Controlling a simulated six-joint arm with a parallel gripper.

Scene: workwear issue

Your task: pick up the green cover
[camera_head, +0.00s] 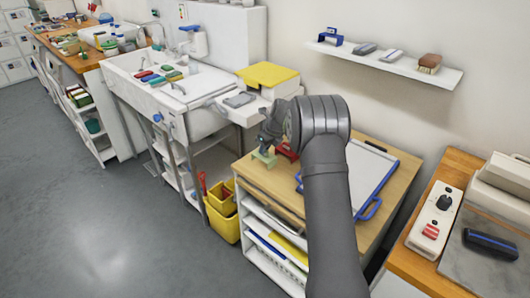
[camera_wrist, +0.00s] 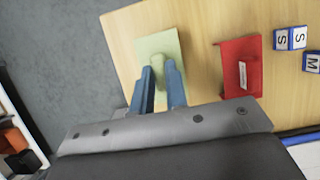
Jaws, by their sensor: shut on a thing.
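The pale green cover (camera_wrist: 158,43) lies at the edge of the wooden tabletop in the wrist view, with a bunched part between my fingertips. In the head view the green cover (camera_head: 262,159) shows near the left corner of the wooden top, below my gripper (camera_head: 265,146). My gripper (camera_wrist: 158,72), with its blue fingers, is shut on the cover's raised fold. I cannot tell whether the cover is clear of the wood. Part of it is hidden by the fingers.
Several blue-and-white lettered cubes (camera_wrist: 290,38) stand farther right. A white board with blue edges (camera_head: 362,172) lies on the same top.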

